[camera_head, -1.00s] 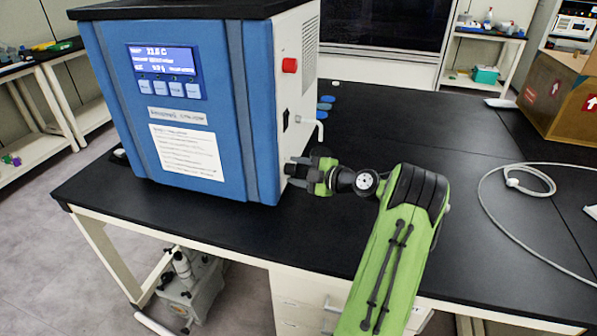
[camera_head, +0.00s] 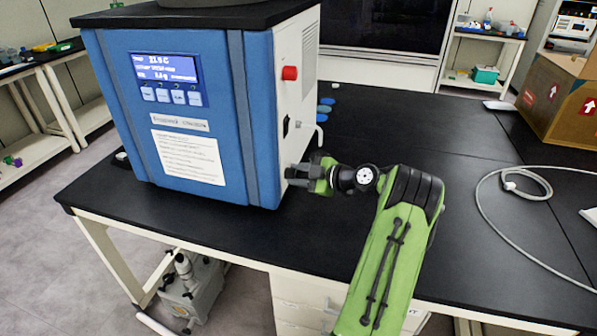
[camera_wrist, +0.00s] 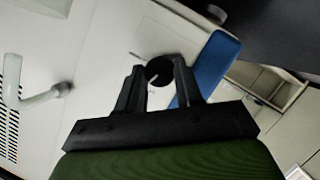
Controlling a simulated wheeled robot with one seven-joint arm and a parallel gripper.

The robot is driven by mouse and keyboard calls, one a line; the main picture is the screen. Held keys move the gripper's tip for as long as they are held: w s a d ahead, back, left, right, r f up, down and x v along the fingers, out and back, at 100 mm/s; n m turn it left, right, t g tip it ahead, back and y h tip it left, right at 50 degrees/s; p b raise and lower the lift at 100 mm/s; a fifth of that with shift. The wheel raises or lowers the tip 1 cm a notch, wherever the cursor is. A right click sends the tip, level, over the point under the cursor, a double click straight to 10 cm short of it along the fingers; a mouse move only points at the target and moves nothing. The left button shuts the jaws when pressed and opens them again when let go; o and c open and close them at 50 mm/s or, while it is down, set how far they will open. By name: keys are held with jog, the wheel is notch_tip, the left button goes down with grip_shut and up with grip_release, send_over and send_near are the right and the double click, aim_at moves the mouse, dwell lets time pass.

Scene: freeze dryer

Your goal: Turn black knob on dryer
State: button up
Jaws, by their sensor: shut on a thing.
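The blue and white freeze dryer (camera_head: 255,110) stands on the black bench, with a lit display on its front. Its white side panel faces right. The black knob (camera_wrist: 160,69) shows in the wrist view as a dark round piece on the white panel, between my fingertips. My gripper (camera_wrist: 160,80) is shut on the knob, one finger on each side. In the head view my gripper (camera_head: 297,174) reaches the lower right side of the dryer, and the knob is hidden behind it.
A red button (camera_head: 289,73) and a black switch (camera_head: 285,128) sit on the side panel. A pale pipe (camera_head: 318,133) sticks out beside my gripper. A white hose (camera_head: 525,187) lies on the right of the bench (camera_head: 440,135). A cardboard box (camera_head: 560,98) stands at the back right.

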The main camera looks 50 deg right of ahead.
jog(key=m+p, duration=0.1)
jog(key=p, duration=0.1)
jog(key=m+g+y+p, duration=0.1)
jog(key=shift+d+r+m+y+p, duration=0.15)
jog(key=shift+r+m+y+p, duration=0.1)
jog(key=shift+m+y+p, duration=0.1)
jog(key=m+y+p, duration=0.1)
jog(key=m+p, duration=0.1)
jog(key=p, duration=0.1)
jog(key=shift+w+d+g, duration=0.1)
jog(key=shift+d+g, duration=0.05)
jog(key=shift+g, duration=0.25)
jog(key=shift+d+f+m+g+y+p, duration=0.15)
jog(key=shift+m+g+y+p, duration=0.15)
jog(key=shift+m+y+p, duration=0.55)
jog(key=shift+w+f+m+g+y+b, duration=0.15)
jog(key=shift+m+g+y+b, duration=0.15)
jog(key=shift+m+y+b, duration=0.85)
jog(key=shift+m+h, duration=0.35)
jog(key=o, duration=1)
jog(key=shift+o, duration=0.2)
